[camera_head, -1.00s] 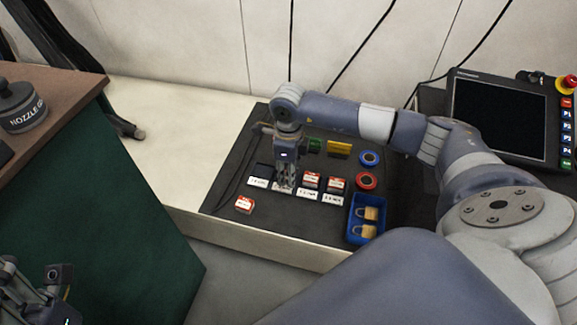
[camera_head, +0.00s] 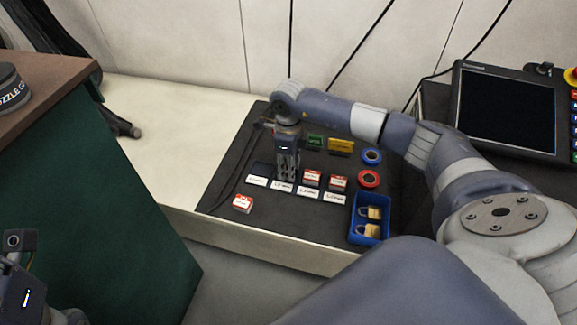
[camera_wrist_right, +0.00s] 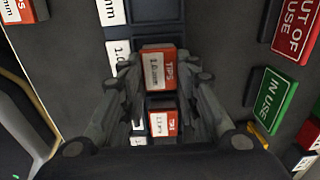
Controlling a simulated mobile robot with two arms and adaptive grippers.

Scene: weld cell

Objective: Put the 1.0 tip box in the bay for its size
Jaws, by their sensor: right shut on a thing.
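My right gripper (camera_wrist_right: 158,92) is shut on a red and white tip box (camera_wrist_right: 158,72) marked "TIPS 1.0 mm". In the head view the gripper (camera_head: 287,177) points down at the second bay from the left, just behind its white label (camera_head: 282,187), and its fingers hide the box. In the wrist view a "1.0" label (camera_wrist_right: 118,52) is beside the box and a dark bay rim (camera_wrist_right: 156,47) shows past it. I cannot tell how deep the box sits. Part of my left wrist (camera_head: 22,285) shows at the lower left; its fingers are out of frame.
The two bays to the right hold red and white boxes (camera_head: 311,178) (camera_head: 338,183). The leftmost bay (camera_head: 263,169) looks empty. A loose box (camera_head: 242,203) lies on the dark mat (camera_head: 290,232) at front left. A blue tray (camera_head: 359,235) with padlocks and green and yellow signs (camera_head: 341,146) stand nearby.

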